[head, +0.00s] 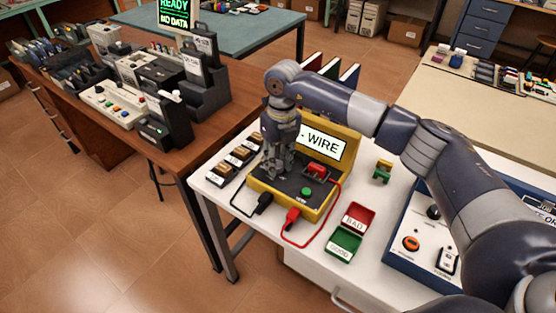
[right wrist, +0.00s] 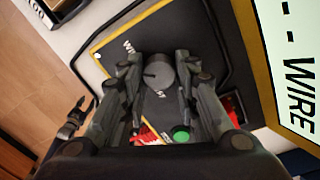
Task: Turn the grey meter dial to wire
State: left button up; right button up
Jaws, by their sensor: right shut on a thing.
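The yellow meter (head: 318,214) with a dark top panel stands on the white table. Its raised screen (head: 321,142) shows WIRE, and the screen also shows in the right wrist view (right wrist: 295,60). The grey meter dial (right wrist: 158,75) is a round knob with a pointer mark on the panel. My right gripper (right wrist: 157,68) has one finger on each side of the dial and is shut on it. In the head view my right gripper (head: 276,172) points down onto the panel and hides the dial. My left gripper is not in view.
A green button (head: 306,191) and a red part (head: 317,171) sit on the panel. Black (head: 264,203) and red (head: 293,217) plugs lie at the meter's front. Red BAD (head: 358,217) and green GOOD (head: 343,243) trays lie to its right, with a blue-edged panel (head: 400,262) beyond.

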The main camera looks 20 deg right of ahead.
aim_at(281, 163)
jog(key=shift+m, duration=0.6)
jog(key=o, duration=1.1)
jog(key=shift+c, duration=0.2)
notch_tip(281, 163, up, 12)
jog(key=shift+d, duration=0.4)
jog(key=shift+f, duration=0.1)
